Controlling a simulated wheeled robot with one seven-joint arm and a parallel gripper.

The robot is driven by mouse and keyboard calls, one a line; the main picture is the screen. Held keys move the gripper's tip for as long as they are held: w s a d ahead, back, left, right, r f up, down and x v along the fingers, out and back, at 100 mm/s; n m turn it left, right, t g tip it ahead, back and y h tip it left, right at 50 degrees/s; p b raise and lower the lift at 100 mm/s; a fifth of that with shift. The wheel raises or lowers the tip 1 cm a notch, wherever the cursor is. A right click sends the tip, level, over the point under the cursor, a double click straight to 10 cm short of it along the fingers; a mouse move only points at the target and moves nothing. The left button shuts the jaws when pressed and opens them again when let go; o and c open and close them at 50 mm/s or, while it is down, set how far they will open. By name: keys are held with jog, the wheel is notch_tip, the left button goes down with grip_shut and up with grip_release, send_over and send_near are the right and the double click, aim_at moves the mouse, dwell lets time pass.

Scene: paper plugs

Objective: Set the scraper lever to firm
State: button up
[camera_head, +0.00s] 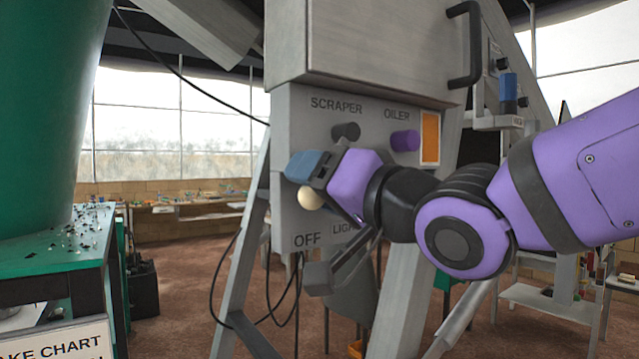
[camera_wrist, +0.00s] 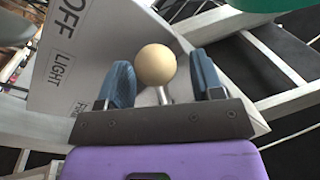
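The scraper lever ends in a cream ball knob (camera_head: 310,198), low on the left side of the grey panel (camera_head: 285,120). The knob also shows in the wrist view (camera_wrist: 155,64) on a short metal stem. My gripper (camera_head: 302,166) is at the knob with its blue fingers apart. In the wrist view my gripper (camera_wrist: 164,82) has one finger on each side of the knob, the left one closer, with a gap at the right. OFF and LIGHT labels show below the knob; a third label is partly hidden by a finger. The lever's exact setting is unclear.
Above the lever are a dark knob (camera_head: 346,131) under SCRAPER and a purple knob (camera_head: 405,140) under OILER. An orange strip (camera_head: 430,137) is beside them. A grey box with a black handle (camera_head: 469,45) overhangs the panel. A green machine (camera_head: 45,110) stands at left.

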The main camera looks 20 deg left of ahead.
jog(key=v, duration=1)
jog(key=shift+s+d, duration=0.25)
jog(key=shift+d, duration=0.1)
